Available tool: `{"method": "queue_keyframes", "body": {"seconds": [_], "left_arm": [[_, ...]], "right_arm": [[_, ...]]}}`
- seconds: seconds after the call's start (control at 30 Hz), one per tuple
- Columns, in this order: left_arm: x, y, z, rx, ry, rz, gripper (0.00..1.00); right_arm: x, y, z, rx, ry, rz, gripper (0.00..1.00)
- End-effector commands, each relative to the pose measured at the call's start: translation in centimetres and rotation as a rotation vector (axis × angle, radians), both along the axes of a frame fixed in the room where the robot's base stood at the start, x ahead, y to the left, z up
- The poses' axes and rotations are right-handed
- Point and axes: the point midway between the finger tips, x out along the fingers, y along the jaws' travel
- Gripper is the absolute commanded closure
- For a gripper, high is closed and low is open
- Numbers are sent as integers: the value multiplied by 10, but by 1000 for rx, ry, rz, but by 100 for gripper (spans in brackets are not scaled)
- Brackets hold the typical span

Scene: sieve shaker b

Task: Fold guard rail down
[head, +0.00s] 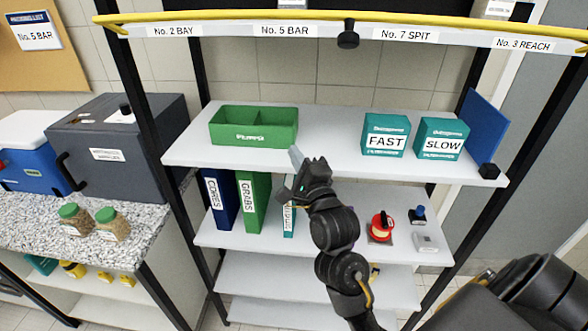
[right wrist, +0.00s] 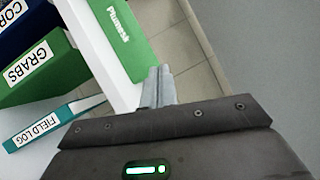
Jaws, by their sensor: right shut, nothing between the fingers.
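A yellow rail (head: 225,17) runs across the top of the shelf rack, above a strip of white labels, with a black knob (head: 348,36) near its middle. I take it to be the guard rail. My right gripper (head: 296,158) is in front of the upper shelf's front edge, well below the rail and apart from it. Its grey fingers are together and empty, also in the right wrist view (right wrist: 158,86). The rail is not in the right wrist view. My left gripper is not in view.
The upper shelf (head: 325,150) holds a green bin (head: 255,130), two teal boxes, FAST (head: 386,150) and SLOW (head: 441,152), and a blue panel (head: 484,125) at the right end. Binders (head: 252,203) and a red item (head: 380,228) stand on the shelf below.

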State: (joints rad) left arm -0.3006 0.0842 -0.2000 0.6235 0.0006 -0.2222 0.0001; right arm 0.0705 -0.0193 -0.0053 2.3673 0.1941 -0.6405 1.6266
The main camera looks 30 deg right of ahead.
Motion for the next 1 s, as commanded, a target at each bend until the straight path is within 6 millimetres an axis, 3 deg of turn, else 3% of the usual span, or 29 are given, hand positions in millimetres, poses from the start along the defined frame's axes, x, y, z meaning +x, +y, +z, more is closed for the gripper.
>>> {"method": "queue_keyframes", "body": {"seconds": [0.23,0.67,0.77,0.87,0.97,1.0], "left_arm": [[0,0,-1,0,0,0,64],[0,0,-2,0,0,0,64],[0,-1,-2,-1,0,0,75],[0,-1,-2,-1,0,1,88],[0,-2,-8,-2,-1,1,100],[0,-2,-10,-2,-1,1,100]], "right_arm": [[1,5,-27,-92,88,4,100],[1,6,-32,-114,108,6,100],[0,7,-35,-123,118,7,100],[-3,10,-54,-191,184,15,100],[14,16,-107,-283,282,30,100],[20,20,-137,-338,335,41,100]]}}
